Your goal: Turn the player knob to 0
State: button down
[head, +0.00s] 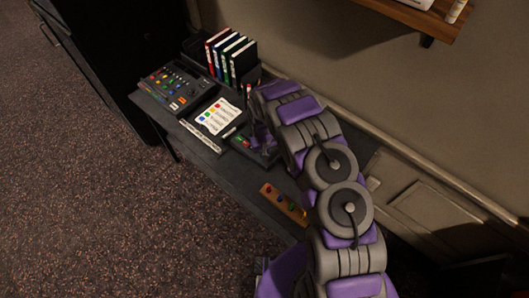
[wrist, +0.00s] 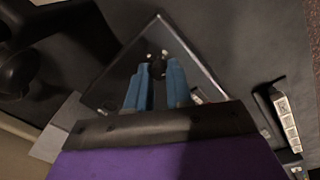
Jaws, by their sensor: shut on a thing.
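The player (head: 242,144) is a dark flat box on the desk, partly hidden behind my gripper in the head view. It has small red and green marks near its left side. In the wrist view its dark top panel (wrist: 203,62) lies under my fingers. The player knob (wrist: 156,57) is a small dark round piece between my two blue fingertips. My gripper (wrist: 158,66) is shut on the knob from above. In the head view my gripper (head: 261,138) is over the player. The knob is hidden there, and I cannot read its setting.
A mixer (head: 177,88) with coloured buttons stands at the desk's far left. A sheet with coloured squares (head: 217,117) lies beside the player. Upright binders (head: 232,58) stand behind. A wooden strip with coloured pieces (head: 284,204) lies nearer on the desk (head: 238,178).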

jog(key=c, duration=1.3)
grip_release()
jog(key=shift+w+a, duration=0.1)
jog(key=shift+w, duration=0.15)
jog(key=shift+o, duration=1.4)
jog(key=shift+s, duration=0.1)
jog(key=shift+r, duration=0.1)
notch_tip(320, 180, up, 17)
jog(key=shift+s+a, duration=0.15)
jog(key=shift+a, duration=0.3)
jog(key=shift+r, duration=0.1)
